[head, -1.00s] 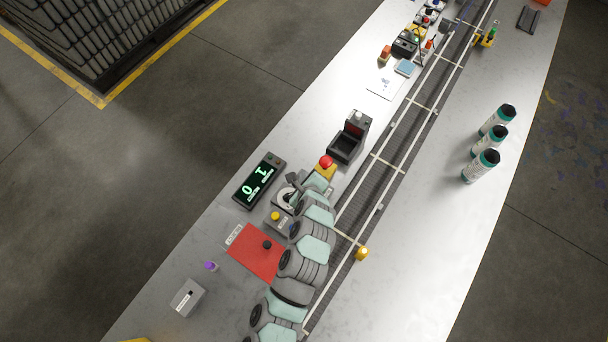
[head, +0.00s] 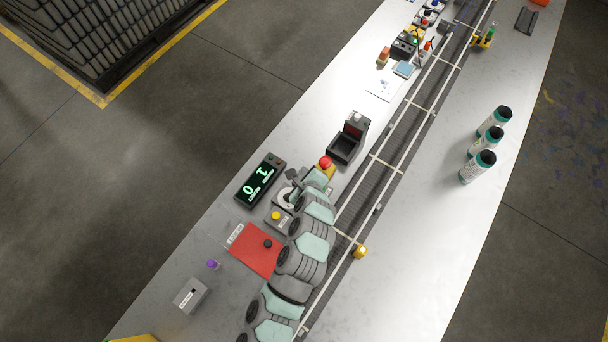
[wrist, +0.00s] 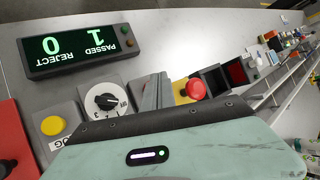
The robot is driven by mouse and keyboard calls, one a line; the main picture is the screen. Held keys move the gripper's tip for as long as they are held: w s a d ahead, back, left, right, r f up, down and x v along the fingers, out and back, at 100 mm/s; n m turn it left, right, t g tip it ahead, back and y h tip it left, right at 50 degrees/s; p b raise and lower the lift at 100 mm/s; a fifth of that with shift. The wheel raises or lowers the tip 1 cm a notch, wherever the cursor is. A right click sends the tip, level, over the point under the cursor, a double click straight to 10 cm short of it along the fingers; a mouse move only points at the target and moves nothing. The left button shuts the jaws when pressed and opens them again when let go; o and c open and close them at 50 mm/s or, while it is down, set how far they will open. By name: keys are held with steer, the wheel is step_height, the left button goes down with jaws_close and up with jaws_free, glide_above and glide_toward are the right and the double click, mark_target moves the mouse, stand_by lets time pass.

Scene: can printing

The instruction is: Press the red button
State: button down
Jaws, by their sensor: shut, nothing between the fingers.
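The red button (head: 325,162) is a mushroom-shaped knob on a yellow base, just beyond the end of my arm in the head view. It also shows in the wrist view (wrist: 195,89), right of the fingers. My gripper (head: 292,175) is shut and empty. In the wrist view its grey fingers (wrist: 157,90) stand between a black rotary knob (wrist: 104,101) and the red button. A gap shows between the fingers and the button in that picture; the height difference is unclear. My gripper's body hides part of the panel below.
A display (head: 260,180) reading passed 1, reject 0 stands left of my gripper. A yellow button (wrist: 52,125) and a red plate (head: 254,249) are nearby. A black open-topped box (head: 344,148) stands beyond the red button. The conveyor (head: 376,178) runs to the right, with cans (head: 478,166) beyond.

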steer(key=shift+r+p, duration=1.45)
steer(key=shift+r, duration=0.85)
steer(key=shift+f, duration=0.1)
